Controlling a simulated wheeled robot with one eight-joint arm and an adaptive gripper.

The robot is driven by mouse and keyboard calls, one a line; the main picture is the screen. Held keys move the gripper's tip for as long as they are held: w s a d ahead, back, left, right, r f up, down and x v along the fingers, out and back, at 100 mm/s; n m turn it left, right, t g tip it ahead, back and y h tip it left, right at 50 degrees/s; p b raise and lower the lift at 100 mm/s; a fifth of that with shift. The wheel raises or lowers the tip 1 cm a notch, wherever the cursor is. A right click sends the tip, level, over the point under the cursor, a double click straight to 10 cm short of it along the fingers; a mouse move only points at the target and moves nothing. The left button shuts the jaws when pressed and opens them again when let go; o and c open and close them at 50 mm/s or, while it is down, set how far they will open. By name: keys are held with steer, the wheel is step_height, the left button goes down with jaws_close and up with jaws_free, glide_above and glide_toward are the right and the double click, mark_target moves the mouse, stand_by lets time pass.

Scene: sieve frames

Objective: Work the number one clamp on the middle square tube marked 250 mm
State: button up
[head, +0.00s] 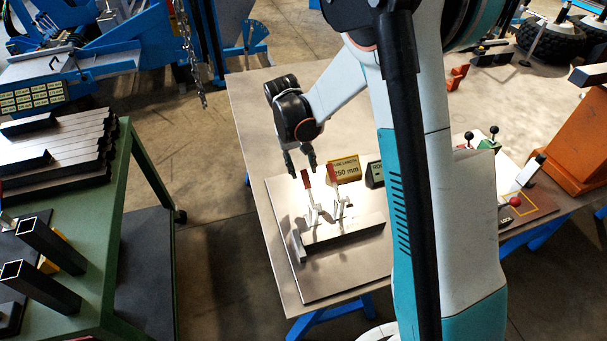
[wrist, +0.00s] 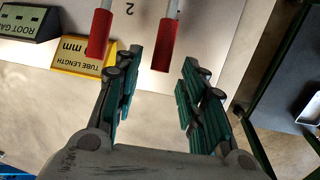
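In the wrist view both red handles show, one at left (wrist: 100,34) and one nearer the middle (wrist: 166,45). My gripper (head: 300,160) is open and empty just above the left handle; its green fingers (wrist: 157,85) are spread. A printed 2 shows between the handles; no number one is visible.
A dark sign (head: 375,174) stands right of the yellow one. My arm hides part of the table. Further right are green-based levers (head: 490,142) and an orange block (head: 560,140). A green cart (head: 108,220) with tubes stands left, across an open floor gap.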

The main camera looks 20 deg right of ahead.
mark_target(303, 168)
steer(key=shift+d+f+b, duration=0.15)
steer(key=shift+f, duration=0.7)
steer(key=shift+d+f+b, duration=0.15)
steer(key=shift+f, duration=0.65)
jaws_close()
